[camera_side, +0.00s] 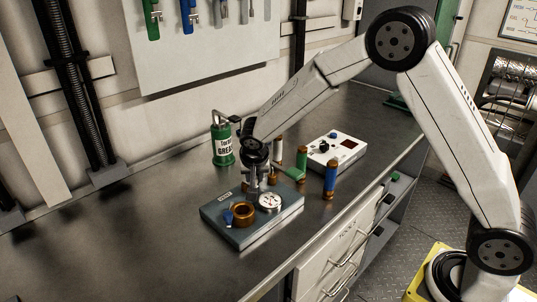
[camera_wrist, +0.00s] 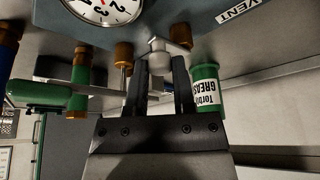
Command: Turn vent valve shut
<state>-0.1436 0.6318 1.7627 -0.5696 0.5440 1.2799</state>
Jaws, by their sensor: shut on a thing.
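The grey block (camera_side: 262,222) with the VENT label (camera_side: 224,195) lies on the bench in the side view. My gripper (camera_side: 254,190) points down at its back edge.
The block also carries a white dial gauge (camera_side: 270,202), a brass ring (camera_side: 243,215) and a small blue part (camera_side: 229,217). A green grease can (camera_side: 222,145), a blue cylinder (camera_side: 330,180) and a white instrument box (camera_side: 338,152) stand nearby. The bench's left part is clear.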

